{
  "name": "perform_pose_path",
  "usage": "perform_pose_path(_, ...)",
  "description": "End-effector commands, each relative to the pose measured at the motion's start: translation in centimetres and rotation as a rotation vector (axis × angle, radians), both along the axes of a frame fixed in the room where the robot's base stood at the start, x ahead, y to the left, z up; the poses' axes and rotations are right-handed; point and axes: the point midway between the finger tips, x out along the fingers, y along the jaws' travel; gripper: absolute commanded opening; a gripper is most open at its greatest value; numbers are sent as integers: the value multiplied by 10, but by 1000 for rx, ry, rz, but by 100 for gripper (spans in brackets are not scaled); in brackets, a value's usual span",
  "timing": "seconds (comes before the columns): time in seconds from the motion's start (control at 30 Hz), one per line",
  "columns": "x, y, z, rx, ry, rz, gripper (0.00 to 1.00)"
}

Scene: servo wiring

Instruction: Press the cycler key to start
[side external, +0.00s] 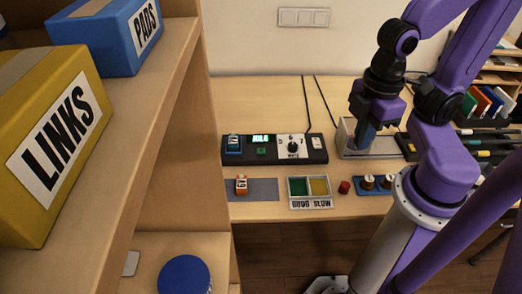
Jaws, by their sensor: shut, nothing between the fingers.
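The cycler (275,158) is a long black box on the bench, in the middle of the side external view. Its lit green display (263,138) seems to read IDLE. Below the display is a small green key (262,151). To the right are a white dial plate with a black knob (293,147) and a white switch (317,143). A blue servo (233,145) sits at the cycler's left end. My gripper (364,142) is shut and empty, pointing down right of the cycler, by a grey metal holder. Its fingertips are hard to make out.
An orange servo (241,185) is on a grey mat (265,190). Right of it are a tray (310,204) with green and yellow compartments, a red piece (344,187) and a blue block (361,191) with brass-coloured parts. The grey holder (347,139) stands beside the gripper. Shelves with boxes fill the left.

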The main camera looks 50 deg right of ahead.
Motion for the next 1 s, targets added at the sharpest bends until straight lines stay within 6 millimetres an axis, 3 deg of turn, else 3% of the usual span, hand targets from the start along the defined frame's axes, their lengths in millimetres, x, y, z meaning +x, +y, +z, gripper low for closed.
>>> perform_pose_path(0.87,0,0,0,0,0,0,0)
perform_pose_path(1.0,7,3,-3,8,-11,-2,0)
